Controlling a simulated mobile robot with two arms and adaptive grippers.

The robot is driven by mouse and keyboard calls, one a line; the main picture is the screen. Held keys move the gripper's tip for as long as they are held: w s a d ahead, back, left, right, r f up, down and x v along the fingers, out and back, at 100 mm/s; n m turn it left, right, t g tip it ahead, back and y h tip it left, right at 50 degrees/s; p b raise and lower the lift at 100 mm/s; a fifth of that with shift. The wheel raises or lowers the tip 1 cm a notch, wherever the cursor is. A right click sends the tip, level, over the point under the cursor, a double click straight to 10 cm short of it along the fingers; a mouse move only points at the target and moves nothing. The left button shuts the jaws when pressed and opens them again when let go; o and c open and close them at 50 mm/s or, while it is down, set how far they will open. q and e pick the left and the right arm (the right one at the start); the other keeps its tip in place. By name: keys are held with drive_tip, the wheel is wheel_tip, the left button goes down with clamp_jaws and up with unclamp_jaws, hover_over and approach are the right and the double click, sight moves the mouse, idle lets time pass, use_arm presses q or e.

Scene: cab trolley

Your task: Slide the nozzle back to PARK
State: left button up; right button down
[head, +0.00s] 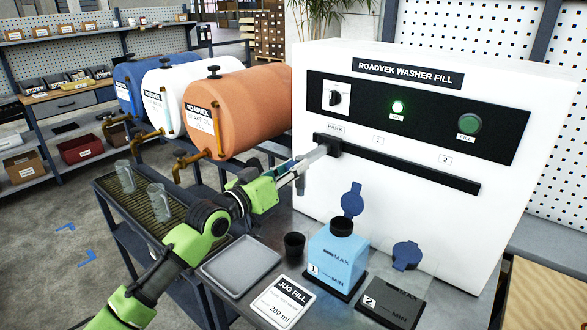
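The washer fill machine (430,75) is a white cabinet with a black horizontal rail (420,173) on its front. The nozzle's black carriage (328,144) sits at the rail's left end, just below the PARK label (335,129). A pale grey arm (311,158) sticks out from it toward my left gripper. My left gripper (299,174) is at the outer end of that grey arm. My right gripper is not in view.
A green lamp (397,107) is lit.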

use_arm(q)
drive_tip(key=o, duration=0.4)
drive_tip(key=shift+w+a+r, duration=0.1)
drive_tip(key=shift+w+a, duration=0.05)
drive_tip(key=shift+a, duration=0.1)
drive_tip(key=shift+c, duration=0.2)
drive_tip(key=shift+a, duration=0.1)
drive_tip(key=shift+s, duration=0.25)
drive_tip(key=v, duration=1.1)
drive_tip(key=shift+a, duration=0.25)
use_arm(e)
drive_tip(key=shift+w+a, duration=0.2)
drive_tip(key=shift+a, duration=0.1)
use_arm(q)
drive_tip(key=shift+s, duration=0.1)
